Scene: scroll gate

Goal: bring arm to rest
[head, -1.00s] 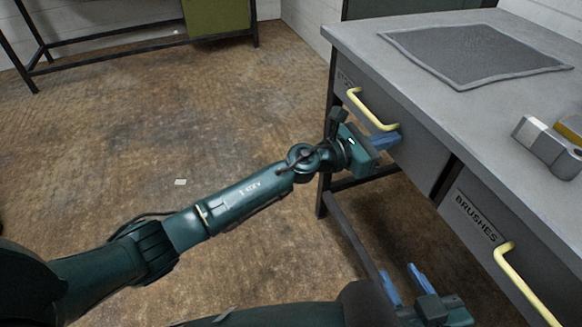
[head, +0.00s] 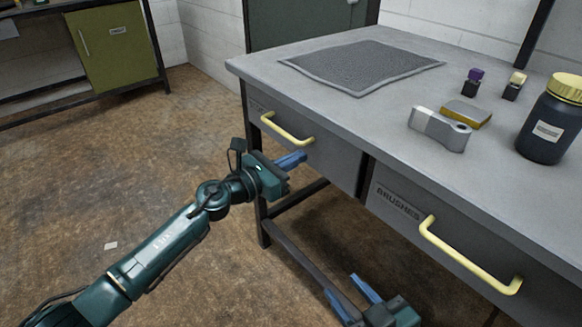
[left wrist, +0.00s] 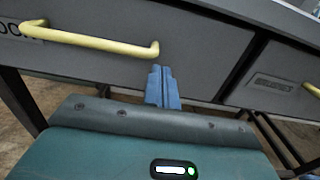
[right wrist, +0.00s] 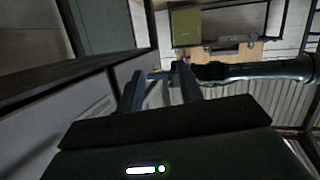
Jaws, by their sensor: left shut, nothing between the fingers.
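My left gripper (head: 291,160) is shut and empty. It is just below the right end of the yellow handle (head: 287,131) of the left drawer (head: 335,160). In the left wrist view its blue fingers (left wrist: 163,86) are together, below and right of the handle (left wrist: 95,40), apart from it in the picture. Whether they touch the drawer front is unclear. My right gripper (head: 350,296) is open and empty, low in front of the bench. In the right wrist view its two fingers (right wrist: 160,90) stand apart.
The workbench (head: 300,92) has a BRUSHES drawer (head: 390,205) with a yellow handle (head: 465,262). On top are a grey mat (head: 362,66), a grey device (head: 440,130) and a dark jar (head: 548,128). A green cabinet (head: 112,45) stands back left. The floor (head: 120,170) left is mostly clear.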

